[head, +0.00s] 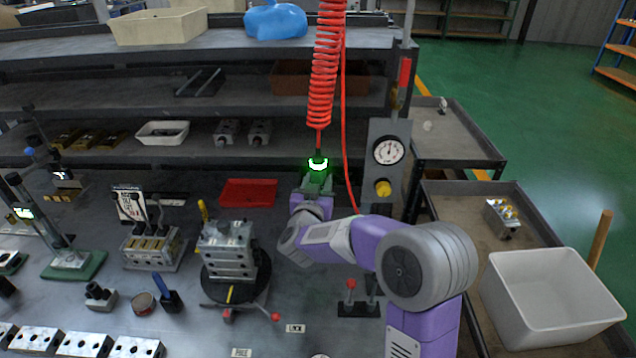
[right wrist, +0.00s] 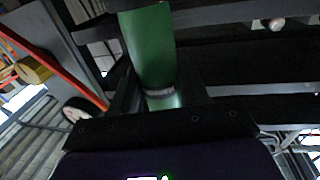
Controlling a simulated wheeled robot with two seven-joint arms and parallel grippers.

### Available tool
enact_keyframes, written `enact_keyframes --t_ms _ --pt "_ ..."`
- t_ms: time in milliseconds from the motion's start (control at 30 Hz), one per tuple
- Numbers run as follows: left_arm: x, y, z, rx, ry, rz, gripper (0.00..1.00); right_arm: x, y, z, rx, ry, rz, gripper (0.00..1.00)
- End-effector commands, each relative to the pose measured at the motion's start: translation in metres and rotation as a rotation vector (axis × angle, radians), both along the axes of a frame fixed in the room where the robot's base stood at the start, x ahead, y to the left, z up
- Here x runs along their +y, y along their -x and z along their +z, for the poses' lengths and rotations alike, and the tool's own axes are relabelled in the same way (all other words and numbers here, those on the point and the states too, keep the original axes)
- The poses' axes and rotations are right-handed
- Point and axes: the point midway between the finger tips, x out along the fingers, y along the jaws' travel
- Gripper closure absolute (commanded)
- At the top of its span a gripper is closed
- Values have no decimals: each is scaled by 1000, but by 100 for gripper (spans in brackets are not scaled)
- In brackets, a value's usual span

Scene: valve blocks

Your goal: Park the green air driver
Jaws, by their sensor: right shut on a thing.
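The green air driver (head: 318,180) hangs upright under a red coiled hose (head: 324,75), above the back of the grey bench. A bright green ring glows at its top. My right gripper (head: 316,188) reaches up from below and is shut on the driver. In the right wrist view the driver's green barrel (right wrist: 150,50) stands between the dark jaws (right wrist: 160,110), with a pale band near its lower end. The jaws hide part of the driver. My left gripper is not in view.
A gauge panel (head: 388,150) with a yellow knob stands right of the driver. A valve block (head: 229,250) sits on a round turntable at the bench's middle. A red tray (head: 248,193) lies behind it. A white bin (head: 550,290) stands at the right.

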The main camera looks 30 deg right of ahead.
Motion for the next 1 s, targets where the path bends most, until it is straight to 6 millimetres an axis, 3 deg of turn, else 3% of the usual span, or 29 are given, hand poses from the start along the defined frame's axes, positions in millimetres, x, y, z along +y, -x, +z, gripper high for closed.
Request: enact_keyframes --t_ms 567,1000 --pt "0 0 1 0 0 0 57 0 0 2 -6 2 -1 100" --pt "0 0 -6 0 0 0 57 0 0 -6 -5 3 -1 100"
